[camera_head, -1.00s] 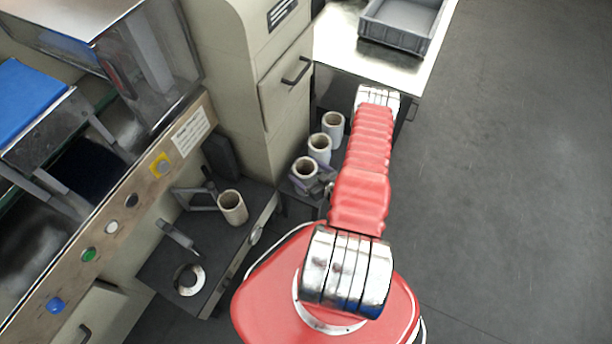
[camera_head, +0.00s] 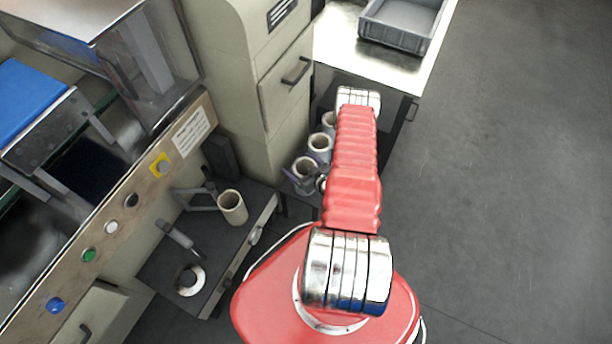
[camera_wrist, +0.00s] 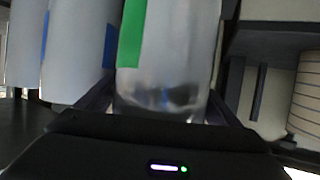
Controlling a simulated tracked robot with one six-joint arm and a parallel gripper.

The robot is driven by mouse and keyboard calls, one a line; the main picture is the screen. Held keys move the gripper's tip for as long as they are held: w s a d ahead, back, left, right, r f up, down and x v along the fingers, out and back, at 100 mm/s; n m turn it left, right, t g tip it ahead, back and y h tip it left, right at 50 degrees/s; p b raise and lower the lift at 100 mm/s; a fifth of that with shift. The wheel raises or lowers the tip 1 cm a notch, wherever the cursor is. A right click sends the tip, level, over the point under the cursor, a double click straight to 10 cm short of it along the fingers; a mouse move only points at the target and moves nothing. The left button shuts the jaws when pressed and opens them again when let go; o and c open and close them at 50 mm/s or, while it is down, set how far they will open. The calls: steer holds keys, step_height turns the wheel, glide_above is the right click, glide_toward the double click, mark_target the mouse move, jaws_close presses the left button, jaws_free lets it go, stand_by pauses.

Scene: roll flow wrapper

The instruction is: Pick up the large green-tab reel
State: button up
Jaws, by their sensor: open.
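The green-tab reel (camera_wrist: 175,50) is a pale upright roll wrapped in clear film, with a green strip on its left side, close up in the middle of the wrist view. My gripper (camera_wrist: 158,95) is open, with one dark finger at each side of this reel's lower part. I cannot tell whether the fingers touch it. In the head view my gripper (camera_head: 303,182) is at the nearest reel (camera_head: 305,168) of a row of three, partly hidden by my arm. No green tab shows in the head view.
Two pale reels with blue strips (camera_wrist: 75,50) stand close on the left in the wrist view. A separate reel (camera_head: 232,206) and a flat ring (camera_head: 190,280) are on the machine's dark shelf. A grey crate (camera_head: 402,22) sits on the table above. Floor at right is clear.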

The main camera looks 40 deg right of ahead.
steer(key=shift+c, duration=0.6)
steer(key=c, duration=1.1)
steer(key=shift+o, duration=0.2)
steer(key=shift+r, duration=0.15)
step_height(320, 180, up, 10)
